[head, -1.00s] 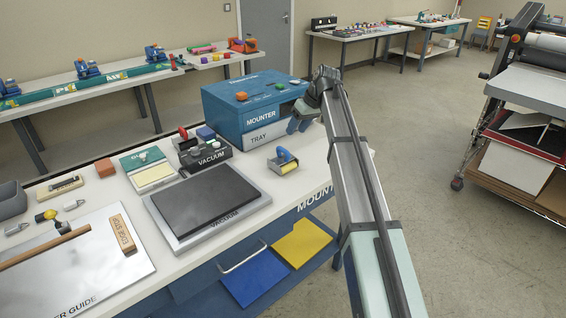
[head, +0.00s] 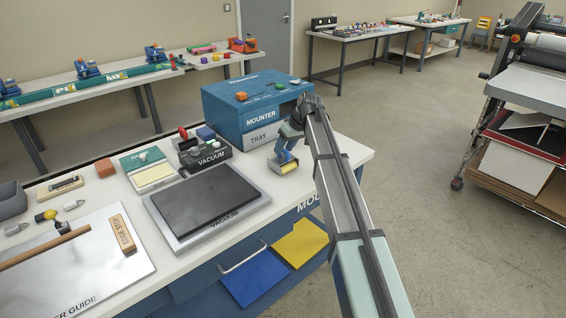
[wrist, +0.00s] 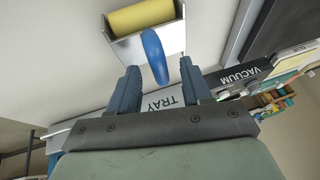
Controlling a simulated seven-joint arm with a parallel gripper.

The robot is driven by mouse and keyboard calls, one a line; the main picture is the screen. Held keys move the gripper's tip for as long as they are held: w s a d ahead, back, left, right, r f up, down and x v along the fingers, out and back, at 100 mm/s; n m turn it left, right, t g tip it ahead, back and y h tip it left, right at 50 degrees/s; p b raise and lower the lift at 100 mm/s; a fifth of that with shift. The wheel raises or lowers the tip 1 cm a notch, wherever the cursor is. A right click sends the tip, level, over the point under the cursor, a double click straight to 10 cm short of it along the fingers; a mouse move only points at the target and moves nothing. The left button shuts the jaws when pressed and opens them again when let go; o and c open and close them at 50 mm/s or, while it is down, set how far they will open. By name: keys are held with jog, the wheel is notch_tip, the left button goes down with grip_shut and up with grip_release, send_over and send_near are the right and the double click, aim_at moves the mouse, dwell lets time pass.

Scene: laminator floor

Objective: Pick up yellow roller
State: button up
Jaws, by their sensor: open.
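The yellow roller (wrist: 142,17) has a pale yellow cylinder in a metal frame and a blue handle (wrist: 154,56). In the head view the yellow roller (head: 284,168) sits on the white bench in front of the tray face of the mounter, partly hidden by my gripper (head: 285,150). In the wrist view my gripper (wrist: 158,80) is open, with its two blue fingers on either side of the handle's end. I cannot tell whether either finger touches the handle. The cylinder lies beyond the fingertips.
The blue mounter box (head: 225,108) stands close behind the roller. A dark vacuum plate (head: 207,200) lies to the left, with the black vacuum unit (head: 203,155) behind it.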

jog(key=shift+a+f, duration=0.15)
jog(key=shift+f, duration=0.15)
jog(key=shift+c, duration=0.5)
grip_shut()
